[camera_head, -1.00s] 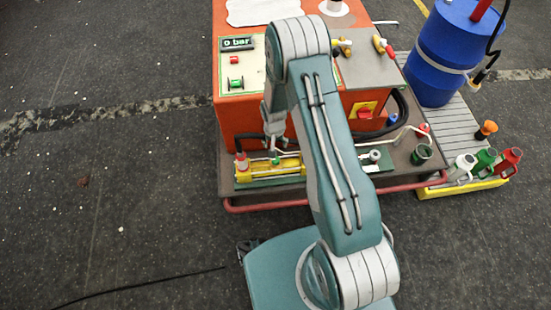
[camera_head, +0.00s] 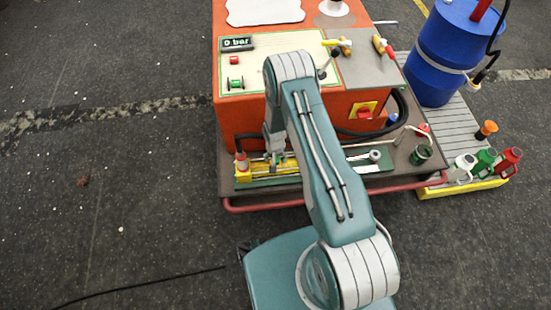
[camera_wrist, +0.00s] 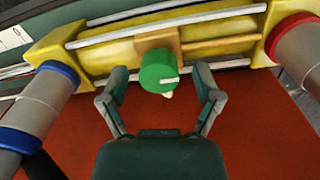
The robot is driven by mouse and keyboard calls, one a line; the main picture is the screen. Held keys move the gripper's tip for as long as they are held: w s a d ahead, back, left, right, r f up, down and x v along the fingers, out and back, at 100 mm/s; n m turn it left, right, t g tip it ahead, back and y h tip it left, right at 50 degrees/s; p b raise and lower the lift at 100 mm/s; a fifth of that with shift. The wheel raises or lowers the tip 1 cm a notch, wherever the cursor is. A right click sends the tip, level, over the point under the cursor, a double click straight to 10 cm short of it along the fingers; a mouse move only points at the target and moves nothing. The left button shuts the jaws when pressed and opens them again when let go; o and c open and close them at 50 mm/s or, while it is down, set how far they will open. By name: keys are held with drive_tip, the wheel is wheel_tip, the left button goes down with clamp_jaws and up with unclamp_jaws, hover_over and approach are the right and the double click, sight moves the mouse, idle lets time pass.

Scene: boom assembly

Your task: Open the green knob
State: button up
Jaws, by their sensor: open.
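The green knob (camera_wrist: 158,72) is round with a white pointer mark. It sits on a tan block (camera_wrist: 158,40) at the middle of the yellow boom assembly (camera_wrist: 215,32). In the wrist view my gripper (camera_wrist: 160,82) is open, with one finger on each side of the knob. I cannot tell whether the fingers touch it. In the head view my gripper (camera_head: 275,158) is small and partly hidden by my arm at the yellow assembly (camera_head: 243,174), and the knob there is hard to make out.
A pipe with a blue ring (camera_wrist: 42,100) stands at the left and one with a red ring (camera_wrist: 297,50) at the right. The orange cabinet (camera_head: 235,115) rises behind the assembly. A red rail (camera_head: 290,203) runs along the front. A blue barrel (camera_head: 440,55) stands at the right.

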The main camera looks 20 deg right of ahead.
clamp_jaws()
drive_tip(key=n, duration=0.3)
drive_tip(key=shift+n, duration=0.3)
drive_tip(key=shift+s+n, duration=0.1)
drive_tip(key=shift+n, duration=1.9)
